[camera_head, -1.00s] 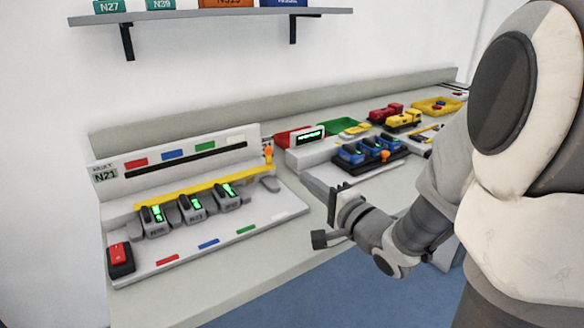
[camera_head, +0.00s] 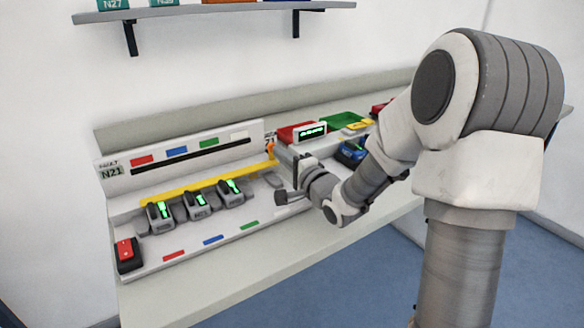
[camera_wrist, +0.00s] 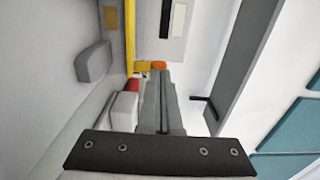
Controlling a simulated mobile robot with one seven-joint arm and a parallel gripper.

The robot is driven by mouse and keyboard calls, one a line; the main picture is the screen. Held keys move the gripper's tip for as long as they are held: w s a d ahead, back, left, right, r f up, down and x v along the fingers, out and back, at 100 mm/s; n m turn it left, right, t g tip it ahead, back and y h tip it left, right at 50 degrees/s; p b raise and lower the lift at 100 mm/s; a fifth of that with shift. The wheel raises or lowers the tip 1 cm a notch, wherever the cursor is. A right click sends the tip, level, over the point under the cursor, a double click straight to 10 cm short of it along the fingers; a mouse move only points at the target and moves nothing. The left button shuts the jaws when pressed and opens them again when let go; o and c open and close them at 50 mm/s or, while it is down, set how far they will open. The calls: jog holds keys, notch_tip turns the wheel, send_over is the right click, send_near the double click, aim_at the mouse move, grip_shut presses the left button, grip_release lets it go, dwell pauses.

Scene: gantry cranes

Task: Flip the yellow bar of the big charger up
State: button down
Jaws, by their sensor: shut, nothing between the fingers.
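The big charger (camera_head: 190,248) is a white stand with an N21 label on the left of the bench. Its yellow bar (camera_head: 205,184) lies low across it, behind three grey devices (camera_head: 198,204) with green screens. An orange piece (camera_head: 270,151) is at the bar's right end. My gripper (camera_head: 297,166) is shut and empty, at the charger's right end, close to the orange piece. In the wrist view the shut fingers (camera_wrist: 161,78) point toward the yellow bar (camera_wrist: 130,38) and the orange piece (camera_wrist: 159,65). I cannot tell whether they touch.
A red switch (camera_head: 127,254) is at the charger's front left. A grey oval pad (camera_wrist: 94,63) is on its right part. A smaller white station with a green display (camera_head: 312,132) and a blue device (camera_head: 352,152) stand to the right, partly behind my arm. A shelf (camera_head: 215,10) hangs above.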

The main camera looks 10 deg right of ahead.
jog(key=shift+w+a, duration=0.15)
jog(key=shift+w, duration=0.4)
jog(key=shift+r, duration=0.1)
jog(key=shift+r+p, duration=0.15)
jog(key=shift+p, duration=0.4)
jog(key=shift+g+p, duration=0.3)
